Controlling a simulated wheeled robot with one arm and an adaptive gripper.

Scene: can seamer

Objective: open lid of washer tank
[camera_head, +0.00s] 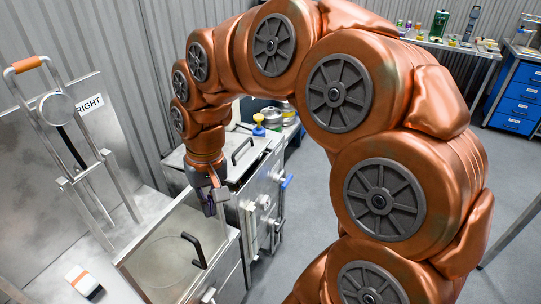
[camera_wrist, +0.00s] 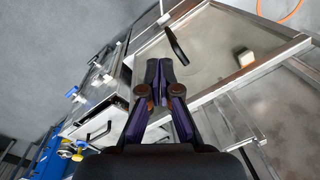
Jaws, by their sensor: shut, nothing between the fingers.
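The nearer steel tank has a flat, see-through lid (camera_head: 165,262) in a metal frame, lying down over its top. A black bar handle (camera_head: 194,250) stands on the lid; it also shows in the wrist view (camera_wrist: 177,46). My gripper (camera_head: 209,207) points down near the far edge of this lid, apart from the handle. In the wrist view my fingertips (camera_wrist: 159,70) are together and hold nothing. A second steel tank (camera_head: 262,185) behind has its own black handle (camera_head: 241,150). I cannot tell from any label which is the washer tank.
A steel stand with an orange-gripped lever (camera_head: 27,64) and a "RIGHT" sign (camera_head: 89,104) is at left. Taps and a blue handle (camera_head: 287,181) stick out from the tank fronts. Open floor lies to the right.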

